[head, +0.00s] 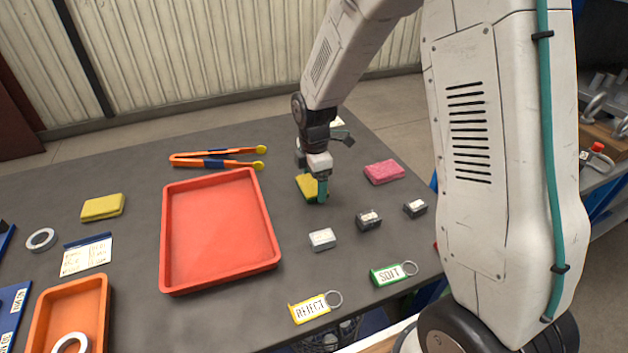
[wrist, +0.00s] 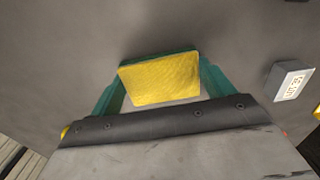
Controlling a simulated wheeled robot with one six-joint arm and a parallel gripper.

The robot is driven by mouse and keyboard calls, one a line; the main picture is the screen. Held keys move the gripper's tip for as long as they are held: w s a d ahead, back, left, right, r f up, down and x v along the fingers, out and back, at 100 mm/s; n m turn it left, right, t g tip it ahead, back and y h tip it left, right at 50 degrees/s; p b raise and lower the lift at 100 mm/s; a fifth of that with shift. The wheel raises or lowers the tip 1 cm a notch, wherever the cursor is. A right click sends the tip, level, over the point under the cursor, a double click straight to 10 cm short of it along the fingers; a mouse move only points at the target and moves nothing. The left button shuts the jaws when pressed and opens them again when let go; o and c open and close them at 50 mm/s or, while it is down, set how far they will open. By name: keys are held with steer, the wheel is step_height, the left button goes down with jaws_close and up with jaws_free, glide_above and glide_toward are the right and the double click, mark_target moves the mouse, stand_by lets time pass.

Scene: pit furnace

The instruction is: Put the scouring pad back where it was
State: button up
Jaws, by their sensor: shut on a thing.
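The scouring pad (head: 306,187), yellow with a dark green edge, is between the fingers of my gripper (head: 321,190). My gripper points down at the right part of the dark table, to the right of the red tray. In the wrist view the yellow face of the scouring pad (wrist: 160,80) shows between the two teal fingers of my gripper (wrist: 160,88), which are shut on its sides. The pad is low over or touching the table; I cannot tell which. Part of it is hidden behind a finger in the head view.
A pink sponge (head: 384,172) lies right of my gripper. Small grey blocks (head: 322,239) and key tags (head: 315,307) lie nearer. The red tray (head: 172,240), orange-black tongs (head: 215,159) and a yellow sponge (head: 102,207) are to the left. Bare table surrounds the pad.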

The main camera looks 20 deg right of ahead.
mark_target(314, 183)
steer(key=shift+f, duration=0.1)
steer(key=shift+f, duration=0.1)
steer(key=o, duration=1.1)
steer(key=shift+c, duration=0.2)
step_height(314, 183, up, 13)
steer(key=s+d+r+m, duration=0.2)
steer(key=s+r+m, duration=0.65)
steer(key=s, duration=0.45)
steer(key=s+r+m+t, duration=0.1)
steer(key=s+m, duration=0.8)
steer(key=s, duration=0.8)
steer(key=shift+d+r, duration=0.2)
